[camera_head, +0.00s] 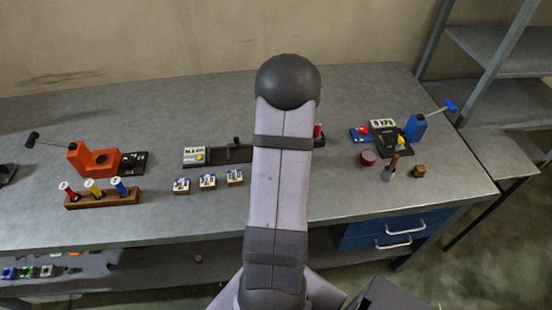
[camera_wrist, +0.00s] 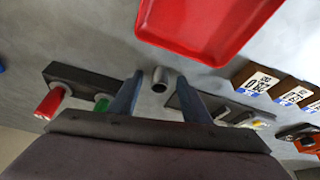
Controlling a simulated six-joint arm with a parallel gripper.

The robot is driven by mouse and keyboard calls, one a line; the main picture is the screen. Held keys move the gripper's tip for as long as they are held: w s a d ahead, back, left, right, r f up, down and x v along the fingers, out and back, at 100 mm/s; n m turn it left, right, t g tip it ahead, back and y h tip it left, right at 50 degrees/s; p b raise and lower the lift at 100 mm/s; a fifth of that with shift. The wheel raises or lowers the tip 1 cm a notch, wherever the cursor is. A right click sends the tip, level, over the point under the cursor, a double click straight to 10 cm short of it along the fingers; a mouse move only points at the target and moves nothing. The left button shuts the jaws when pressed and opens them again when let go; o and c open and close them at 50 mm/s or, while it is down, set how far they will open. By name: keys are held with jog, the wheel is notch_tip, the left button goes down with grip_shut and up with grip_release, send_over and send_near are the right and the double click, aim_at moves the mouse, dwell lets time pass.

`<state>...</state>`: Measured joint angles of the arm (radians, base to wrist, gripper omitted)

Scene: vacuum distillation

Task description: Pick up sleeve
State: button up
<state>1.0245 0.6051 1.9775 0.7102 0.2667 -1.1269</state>
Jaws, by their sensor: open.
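A small grey metal tube (camera_wrist: 160,79), which looks like the sleeve, shows its dark round opening in the wrist view. It is near the lower edge of a red tray. My gripper (camera_wrist: 160,98) is open, with one finger on each side of the tube in the picture. I cannot tell whether the tube is fully between the fingers in depth or touching either one. In the head view my arm hides both the gripper and the tube.
The red tray (camera_wrist: 210,25) lies close by. A dark rack (camera_wrist: 82,80) holds red and green pieces at left; small labelled blocks (camera_wrist: 255,82) stand at right. On the bench (camera_head: 350,205) are an orange device (camera_head: 80,155), a wooden rack (camera_head: 105,199) and a blue device (camera_head: 415,126).

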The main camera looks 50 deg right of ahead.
grip_shut()
jog(key=shift+r, duration=0.1)
notch_tip(320, 180, up, 10)
dwell(0.6)
